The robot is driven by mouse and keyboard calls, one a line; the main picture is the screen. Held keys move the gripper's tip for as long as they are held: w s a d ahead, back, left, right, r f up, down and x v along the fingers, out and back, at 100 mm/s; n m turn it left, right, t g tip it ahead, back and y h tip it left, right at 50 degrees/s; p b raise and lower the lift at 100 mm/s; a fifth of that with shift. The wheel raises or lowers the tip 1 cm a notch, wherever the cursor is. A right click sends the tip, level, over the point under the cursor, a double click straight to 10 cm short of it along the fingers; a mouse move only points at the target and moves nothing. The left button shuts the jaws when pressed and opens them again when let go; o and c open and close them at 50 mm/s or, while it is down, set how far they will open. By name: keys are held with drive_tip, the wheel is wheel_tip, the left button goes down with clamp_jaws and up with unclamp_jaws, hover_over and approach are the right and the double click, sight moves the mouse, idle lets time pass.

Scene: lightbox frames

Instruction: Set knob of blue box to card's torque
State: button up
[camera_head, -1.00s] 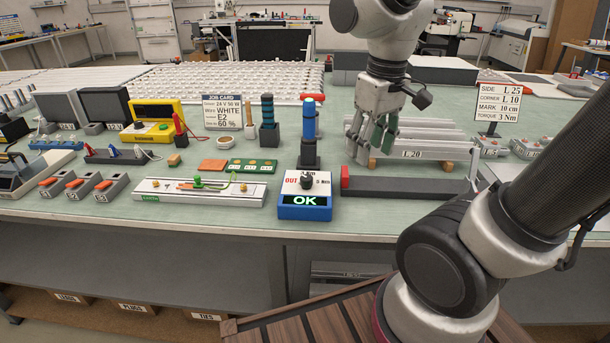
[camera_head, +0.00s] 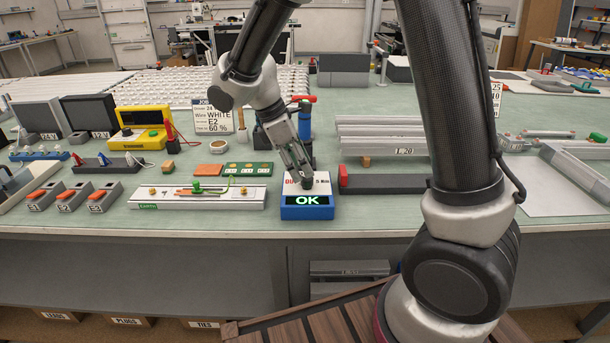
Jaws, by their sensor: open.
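The blue box (camera_head: 306,212) stands near the front edge of the table, with a white top face and a display reading "OK" in green. Its dark knob (camera_head: 308,183) is on the top face, partly covered by my gripper. My gripper (camera_head: 302,178) points down at the knob, with its fingertips at or just above it. I cannot tell whether they touch it. The knob's setting is hidden, and only parts of the red "OUT" and "5 Nm" print show.
A wire board (camera_head: 196,197) lies left of the box. A dark bar with a red end (camera_head: 384,185) lies to the right. A blue-handled tool (camera_head: 305,122) stands behind, close to my gripper. A job card (camera_head: 213,117) stands at the back left.

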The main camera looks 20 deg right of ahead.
sight(305, 178)
drive_tip(key=shift+x, duration=1.95)
drive_tip(key=shift+c, duration=0.2)
drive_tip(key=c, duration=1)
drive_tip(key=shift+o, duration=0.2)
drive_tip(key=m+g, duration=0.1)
drive_tip(key=m, duration=0.1)
drive_tip(key=m+g+y, duration=0.1)
drive_tip(key=m, duration=0.2)
drive_tip(key=shift+w+m, duration=0.15)
drive_tip(key=shift+m, duration=0.15)
drive_tip(key=shift+d+m+g+y, duration=0.1)
drive_tip(key=shift+m+g+y, duration=0.2)
drive_tip(key=shift+m, duration=0.8)
drive_tip(key=shift+m+g+y, duration=0.2)
drive_tip(key=shift+m+y, duration=0.2)
drive_tip(key=shift+m, duration=0.7)
